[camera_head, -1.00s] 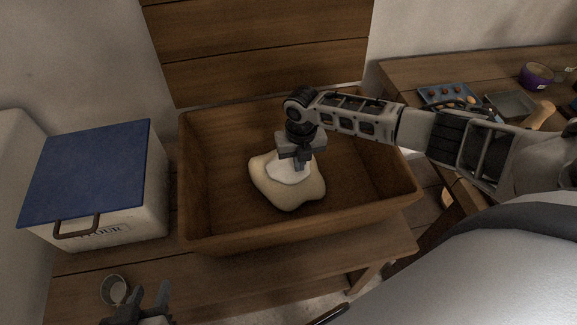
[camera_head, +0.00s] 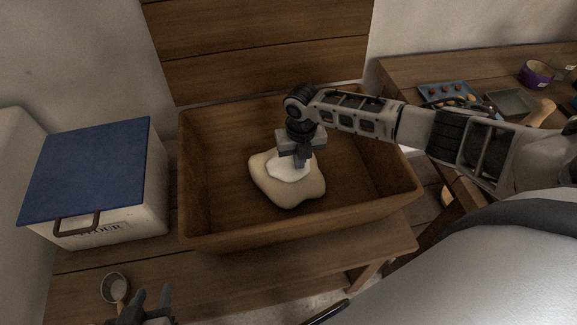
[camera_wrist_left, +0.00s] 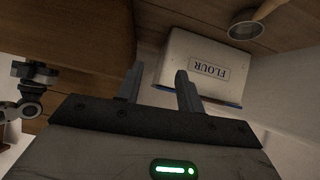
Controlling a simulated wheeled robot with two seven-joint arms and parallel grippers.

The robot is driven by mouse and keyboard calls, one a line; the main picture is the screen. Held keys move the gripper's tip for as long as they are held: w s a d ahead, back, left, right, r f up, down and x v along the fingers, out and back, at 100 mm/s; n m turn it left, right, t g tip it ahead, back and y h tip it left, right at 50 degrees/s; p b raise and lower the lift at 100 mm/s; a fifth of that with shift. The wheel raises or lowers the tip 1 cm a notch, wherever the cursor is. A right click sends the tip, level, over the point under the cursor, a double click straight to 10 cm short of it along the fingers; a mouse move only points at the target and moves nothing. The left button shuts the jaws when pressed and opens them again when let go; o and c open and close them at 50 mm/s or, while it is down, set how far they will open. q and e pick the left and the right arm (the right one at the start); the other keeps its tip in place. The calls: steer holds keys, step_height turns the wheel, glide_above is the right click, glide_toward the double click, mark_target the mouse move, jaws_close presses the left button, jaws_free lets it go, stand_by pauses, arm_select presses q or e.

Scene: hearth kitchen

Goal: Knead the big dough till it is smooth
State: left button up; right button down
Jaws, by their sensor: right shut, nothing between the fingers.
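The big dough (camera_head: 290,193) lies as a pale, lumpy mound in the middle of the wooden trough (camera_head: 370,205), with a white patch of flour (camera_head: 283,172) on top. My right gripper (camera_head: 301,163) points down, shut and empty, with its fingertips at the top of the dough by the white patch. Whether it presses in cannot be told. My left gripper (camera_head: 150,300) is at the lower left, outside the trough, over the bench front. Its two fingers also show apart and empty in the left wrist view (camera_wrist_left: 157,88).
A flour bin (camera_head: 110,232) with a blue lid stands left of the trough. A small scoop (camera_head: 115,287) lies on the bench near my left gripper. A side table at the right holds a blue tray (camera_head: 447,93), a grey tray (camera_head: 510,102) and a purple pot (camera_head: 537,74).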

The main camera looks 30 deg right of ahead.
steer(key=shift+f+b, duration=1.05)
steer(key=shift+f, duration=0.2)
steer(key=shift+s, duration=0.1)
arm_select(q)
step_height(320, 180, down, 3)
steer(key=shift+s+a+r, duration=0.1)
steer(key=shift+a, duration=0.05)
steer(key=shift+f, duration=0.2)
arm_select(e)
steer(key=shift+f, duration=0.4)
stand_by(1.1)
